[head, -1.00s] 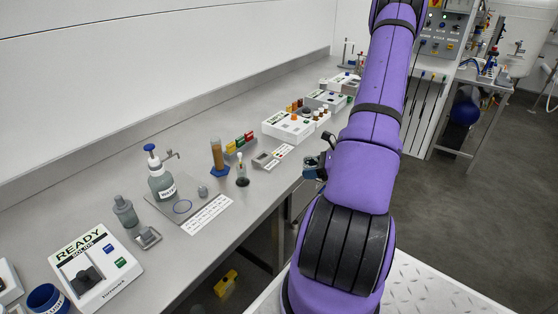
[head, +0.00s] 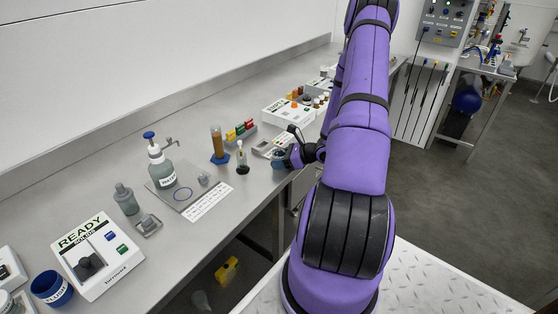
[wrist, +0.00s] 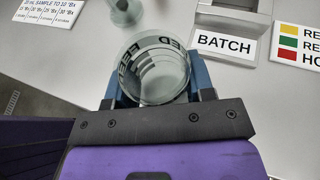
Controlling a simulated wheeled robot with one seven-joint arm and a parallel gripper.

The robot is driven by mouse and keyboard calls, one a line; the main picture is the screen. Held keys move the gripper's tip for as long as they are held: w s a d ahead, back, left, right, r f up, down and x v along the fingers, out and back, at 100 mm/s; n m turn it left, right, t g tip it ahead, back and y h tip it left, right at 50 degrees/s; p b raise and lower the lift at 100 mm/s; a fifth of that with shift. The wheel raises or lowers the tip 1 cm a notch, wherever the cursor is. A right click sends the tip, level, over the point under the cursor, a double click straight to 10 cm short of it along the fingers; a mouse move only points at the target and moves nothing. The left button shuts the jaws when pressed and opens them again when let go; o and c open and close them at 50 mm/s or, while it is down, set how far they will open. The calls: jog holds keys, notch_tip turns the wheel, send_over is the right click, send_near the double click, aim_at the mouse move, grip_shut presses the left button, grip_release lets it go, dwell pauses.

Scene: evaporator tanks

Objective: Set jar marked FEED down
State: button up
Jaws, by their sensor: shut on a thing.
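The jar marked FEED (wrist: 155,68) is a clear glass jar with dark lettering around its side, seen from above in the wrist view. The blue fingers of my gripper (wrist: 155,88) are shut on it, one on each side. In the head view my gripper (head: 291,157) is at the front edge of the bench (head: 228,222), beside the small grey station. The jar is small and partly covered by the gripper there. I cannot tell whether its base touches the bench top. A BATCH label (wrist: 224,43) lies just right of the jar in the wrist view.
A flask (wrist: 124,10) stands close behind the jar in the wrist view. An amber cylinder (head: 217,143), a pump bottle (head: 160,165) and a READY device (head: 95,255) stand farther left. The bench surface right of the jar, below the BATCH label, looks clear.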

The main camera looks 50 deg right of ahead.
jog(key=shift+f, duration=0.15)
jog(key=o, duration=1)
jog(key=shift+f, duration=0.1)
